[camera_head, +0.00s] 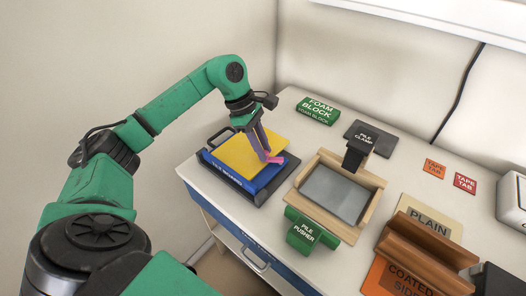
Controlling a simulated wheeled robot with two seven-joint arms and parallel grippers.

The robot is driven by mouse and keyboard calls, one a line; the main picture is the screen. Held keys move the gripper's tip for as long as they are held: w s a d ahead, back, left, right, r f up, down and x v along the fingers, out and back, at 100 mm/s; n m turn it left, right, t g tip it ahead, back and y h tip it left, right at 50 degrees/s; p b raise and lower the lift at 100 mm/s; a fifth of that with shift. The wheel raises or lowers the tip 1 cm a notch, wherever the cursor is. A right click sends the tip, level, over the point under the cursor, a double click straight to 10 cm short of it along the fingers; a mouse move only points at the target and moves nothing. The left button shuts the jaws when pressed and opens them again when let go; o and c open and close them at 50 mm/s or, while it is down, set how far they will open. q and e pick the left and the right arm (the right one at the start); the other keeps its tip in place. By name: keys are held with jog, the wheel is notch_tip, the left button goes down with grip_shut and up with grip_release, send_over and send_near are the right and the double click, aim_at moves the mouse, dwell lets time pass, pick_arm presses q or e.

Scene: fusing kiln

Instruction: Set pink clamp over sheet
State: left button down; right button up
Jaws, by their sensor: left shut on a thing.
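The pink clamp (274,159) is at the right edge of the yellow sheet (243,157). My left gripper (266,153) points down over the sheet and is shut on the clamp. The sheet lies on a blue block (246,184) with white lettering, which rests on a dark base. The gripper fingers hide part of the clamp, and I cannot tell whether the clamp touches the sheet. My right gripper is not in view.
A wooden tray (300,176) with a grey sheet stands right of the base, with a black pile clamp (358,150) and green pile pusher (303,233) at its ends. A green foam block (318,111) lies behind. Brown wooden pieces (425,250) crowd the right.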

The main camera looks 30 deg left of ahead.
pick_arm(q)
jog(key=shift+w+a+m+g, duration=0.2)
jog(key=shift+w+m+g, duration=0.3)
jog(key=shift+m, duration=0.7)
jog(key=shift+w, duration=0.1)
jog(key=c, duration=0.7)
grip_release()
jog(key=p+v, duration=0.1)
jog(key=v, duration=1.3)
jog(key=shift+r+p, duration=0.3)
jog(key=shift+p, duration=0.05)
